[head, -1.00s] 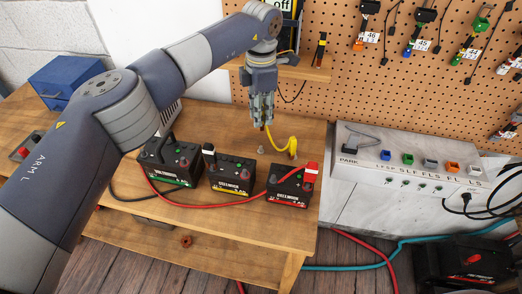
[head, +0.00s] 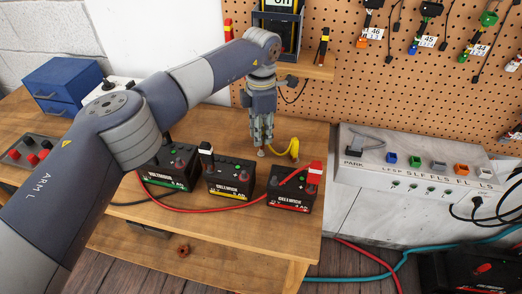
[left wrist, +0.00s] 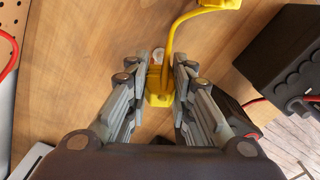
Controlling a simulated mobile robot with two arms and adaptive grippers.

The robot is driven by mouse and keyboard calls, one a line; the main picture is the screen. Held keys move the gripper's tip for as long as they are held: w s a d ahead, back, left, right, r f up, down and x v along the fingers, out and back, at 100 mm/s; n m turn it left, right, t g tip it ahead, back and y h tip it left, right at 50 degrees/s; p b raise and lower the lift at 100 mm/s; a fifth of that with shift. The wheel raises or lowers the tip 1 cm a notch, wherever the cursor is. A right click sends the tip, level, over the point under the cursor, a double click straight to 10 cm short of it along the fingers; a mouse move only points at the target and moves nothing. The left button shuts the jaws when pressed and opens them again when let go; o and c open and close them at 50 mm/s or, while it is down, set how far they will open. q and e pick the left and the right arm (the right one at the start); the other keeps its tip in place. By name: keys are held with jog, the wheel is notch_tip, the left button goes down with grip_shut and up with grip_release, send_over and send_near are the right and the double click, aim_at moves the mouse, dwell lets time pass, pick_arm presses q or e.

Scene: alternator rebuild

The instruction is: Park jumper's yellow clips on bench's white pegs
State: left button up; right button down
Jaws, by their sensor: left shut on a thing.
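My left gripper (head: 261,148) is low over the wooden bench (head: 225,125), behind the batteries. In the left wrist view its fingers (left wrist: 159,85) are shut on a yellow clip (left wrist: 158,98) of the jumper. A pale round peg top (left wrist: 158,56) shows just beyond that clip; whether the clip touches it I cannot tell. The yellow cable (head: 283,143) arches right from the gripper to the jumper's other end (head: 295,153), close to the bench top. In the left wrist view that other end (left wrist: 220,4) is cut by the top edge. My right gripper is out of view.
Three black batteries stand along the bench front: green-striped (head: 170,170), yellow-striped (head: 230,178) and red-striped (head: 290,190). A red cable (head: 200,210) runs before them. A white switch panel (head: 420,165) stands at the right, below a pegboard.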

pick_arm(q)
jog(key=shift+f+b, duration=0.8)
jog(key=shift+f, duration=0.35)
jog(key=o, duration=0.8)
jog(key=shift+o, duration=0.2)
notch_tip(320, 180, up, 9)
jog(key=p, duration=0.4)
jog(key=shift+f+p, duration=0.15)
jog(key=shift+p, duration=0.25)
jog(key=shift+f, duration=0.1)
